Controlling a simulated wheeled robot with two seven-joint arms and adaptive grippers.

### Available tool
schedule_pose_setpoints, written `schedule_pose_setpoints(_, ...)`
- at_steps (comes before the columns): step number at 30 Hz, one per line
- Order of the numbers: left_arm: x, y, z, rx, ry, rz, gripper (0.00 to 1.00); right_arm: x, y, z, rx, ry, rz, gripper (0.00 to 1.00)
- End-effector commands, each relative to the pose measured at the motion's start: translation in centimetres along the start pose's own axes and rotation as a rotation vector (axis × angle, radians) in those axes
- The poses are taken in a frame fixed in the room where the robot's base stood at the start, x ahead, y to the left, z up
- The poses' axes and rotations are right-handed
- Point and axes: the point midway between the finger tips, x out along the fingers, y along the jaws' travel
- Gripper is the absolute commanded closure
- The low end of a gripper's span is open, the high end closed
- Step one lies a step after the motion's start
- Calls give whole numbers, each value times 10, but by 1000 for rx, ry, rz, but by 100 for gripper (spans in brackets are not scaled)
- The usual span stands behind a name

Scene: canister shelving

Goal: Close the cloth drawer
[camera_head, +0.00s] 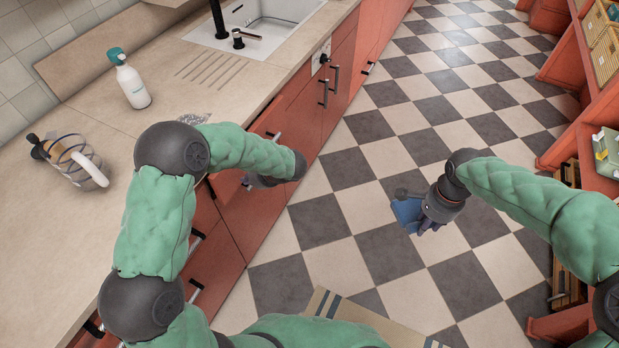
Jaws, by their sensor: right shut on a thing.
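The red cloth drawer (270,118) sits in the counter front below the worktop and appears pulled out a little. My arm hides much of it, so I cannot tell exactly how far. My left gripper (258,181) is low beside the drawer front. Its fingers are mostly hidden by its wrist, and I cannot tell whether it touches the drawer. My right gripper (433,220) is over the checkered floor, away from the counter, shut on a blue cloth (406,213).
A sink (265,18) is at the back. Red shelves (560,150) with crates stand on the right. A striped mat (335,308) lies in front. The floor between is clear.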

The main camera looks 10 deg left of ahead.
Motion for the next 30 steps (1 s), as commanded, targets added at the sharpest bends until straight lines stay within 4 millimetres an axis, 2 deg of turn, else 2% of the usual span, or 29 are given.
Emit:
schedule_pose_setpoints(5, 9, 0, 9, 0, 0, 1, 100, 4, 0, 0, 0, 0, -1, 95)
schedule_pose_setpoints(17, 11, 0, 11, 1, 0, 1, 100, 4, 0, 0, 0, 0, -1, 95)
schedule_pose_setpoints(25, 40, 1, 41, -3, -1, 4, 100, -1, 0, 0, 0, 0, -1, 95)
schedule_pose_setpoints(30, 48, 1, 49, 0, 0, 2, 100, -2, 0, 0, 0, 0, 0, 95)
